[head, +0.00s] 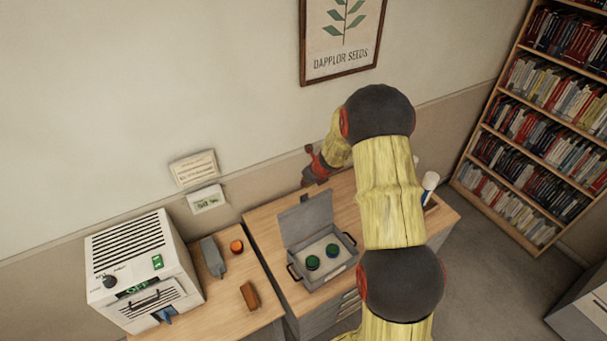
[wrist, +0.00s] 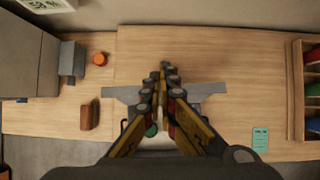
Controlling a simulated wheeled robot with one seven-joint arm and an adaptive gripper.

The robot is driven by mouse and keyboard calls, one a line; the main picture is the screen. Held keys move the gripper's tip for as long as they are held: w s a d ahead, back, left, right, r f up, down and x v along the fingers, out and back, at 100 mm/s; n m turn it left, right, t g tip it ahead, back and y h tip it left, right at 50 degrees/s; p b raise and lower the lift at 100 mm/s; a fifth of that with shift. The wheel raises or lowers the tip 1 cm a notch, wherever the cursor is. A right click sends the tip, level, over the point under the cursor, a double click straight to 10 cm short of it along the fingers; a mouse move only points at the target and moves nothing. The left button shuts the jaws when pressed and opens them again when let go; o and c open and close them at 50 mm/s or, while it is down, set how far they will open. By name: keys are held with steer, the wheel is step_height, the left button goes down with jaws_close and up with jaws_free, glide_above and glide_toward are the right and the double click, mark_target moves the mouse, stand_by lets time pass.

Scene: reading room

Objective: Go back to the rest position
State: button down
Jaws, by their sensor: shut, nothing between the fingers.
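My gripper (wrist: 163,78) is shut and empty, with its fingers together in the wrist view. In the head view my gripper (head: 314,168) is at the end of my bent arm, near the wall and above the back of the desk. The arm hides part of the desk. Below and in front of the gripper stands a grey box (head: 338,277) with its lid (head: 305,219) raised.
A white machine (head: 130,240) stands at the left. Beside it are a grey device (head: 213,256), an orange round thing (head: 237,247) and a brown block (head: 250,296). A rack (wrist: 296,95) and a green card (wrist: 260,139) are at the desk's right. A bookcase (head: 478,165) stands farther right.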

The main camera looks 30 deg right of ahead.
steer(key=s+a+r+n+g+y+b, duration=0.1)
steer(key=s+a+r+n+g+b, duration=0.15)
steer(key=s+a+n, duration=0.45)
steer(key=s+a+r+n+g+b, duration=0.1)
steer(key=s+a+n+b, duration=0.25)
steer(key=s+n, duration=0.55)
steer(key=s+a+r+n+g+y+b, duration=0.15)
steer(key=s+a+n+b, duration=0.25)
steer(key=s+n, duration=0.45)
steer(key=s+a+f+n+t+h+b, duration=0.1)
steer(key=s+a+f+n+t+b, duration=0.1)
steer(key=s+n+b, duration=0.3)
steer(key=s+a+f+n+t+h+b, duration=0.2)
steer(key=s+n+b, duration=0.3)
steer(key=s+b, duration=0.6)
steer(key=a+f+b, duration=0.1)
steer(key=b, duration=0.5)
steer(key=shift+f+b, duration=0.25)
steer(key=shift+b, duration=0.05)
